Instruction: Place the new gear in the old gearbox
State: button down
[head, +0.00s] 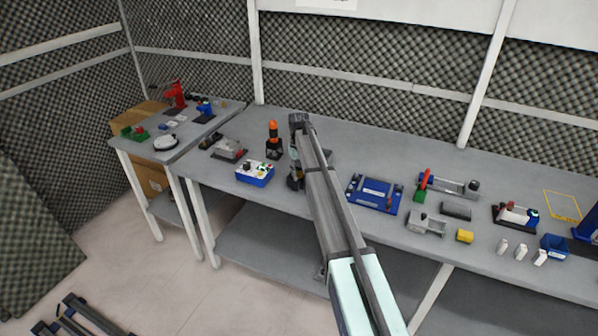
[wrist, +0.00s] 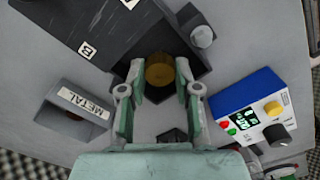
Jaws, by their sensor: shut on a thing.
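A brass-coloured round piece (wrist: 159,70), which looks like the gear, sits between the fingertips of my gripper (wrist: 160,74) in the wrist view. The gripper is shut on it. The piece is at the near edge of a dark box (wrist: 105,35) with a "B" label, possibly the gearbox; I cannot tell whether they touch. A grey bolt-like knob (wrist: 202,36) is on the box's right side. In the head view my gripper (head: 295,182) points down over the bench, and my arm hides most of what is below it. Gear teeth cannot be made out.
A blue and white control box (wrist: 252,116) is close right of my gripper; it also shows in the head view (head: 255,174). A grey holder labelled "METAL" (wrist: 72,118) is to the left. An orange-topped device (head: 273,140) and a blue tray (head: 374,194) stand on the bench (head: 345,150).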

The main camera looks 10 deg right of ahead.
aim_at(299, 172)
jog(key=shift+f, duration=0.45)
jog(key=shift+f, duration=0.1)
jog(key=c, duration=1.1)
grip_release()
notch_tip(299, 172, up, 12)
jog(key=b, duration=0.3)
